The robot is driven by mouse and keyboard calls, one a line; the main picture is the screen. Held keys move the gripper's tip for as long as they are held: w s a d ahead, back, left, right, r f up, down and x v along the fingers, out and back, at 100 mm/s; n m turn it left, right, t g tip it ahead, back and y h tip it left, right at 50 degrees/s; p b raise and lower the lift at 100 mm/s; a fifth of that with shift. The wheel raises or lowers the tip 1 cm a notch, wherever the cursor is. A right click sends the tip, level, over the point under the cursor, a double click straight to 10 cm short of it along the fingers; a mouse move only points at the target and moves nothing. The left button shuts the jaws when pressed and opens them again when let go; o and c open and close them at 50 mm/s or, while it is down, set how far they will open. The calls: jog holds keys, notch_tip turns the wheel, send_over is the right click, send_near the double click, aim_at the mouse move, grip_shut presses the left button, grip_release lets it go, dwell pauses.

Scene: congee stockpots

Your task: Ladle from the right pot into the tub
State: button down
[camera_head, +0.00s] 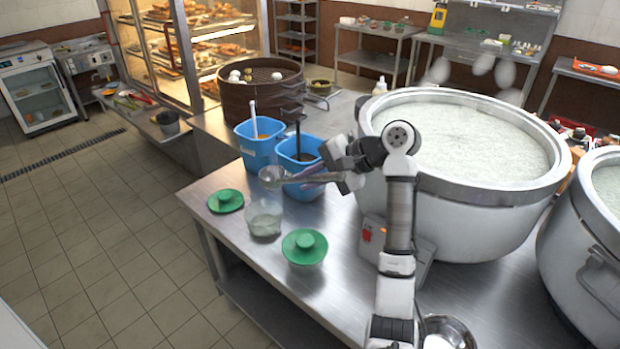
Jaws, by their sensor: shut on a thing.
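My gripper (343,176) is shut on a metal ladle, left of the large central pot. The ladle (271,178) reaches left, its bowl above and slightly behind the clear tub. I cannot tell what the bowl holds. The clear tub (264,219) stands open near the counter's front edge, with something pale low inside. The large grey pot (450,198) is full of pale congee. Another grey pot (568,262) with pale contents stands at the far right, cut off by the picture edge.
Blue containers (259,150) (301,188) with utensils stand behind the ladle. A brown steamer (255,98) is further back. A metal bowl (448,333) sits at the bottom. Bare steel counter (340,240) lies right of the tub.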

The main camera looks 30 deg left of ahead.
jog(key=shift+r, duration=2.55)
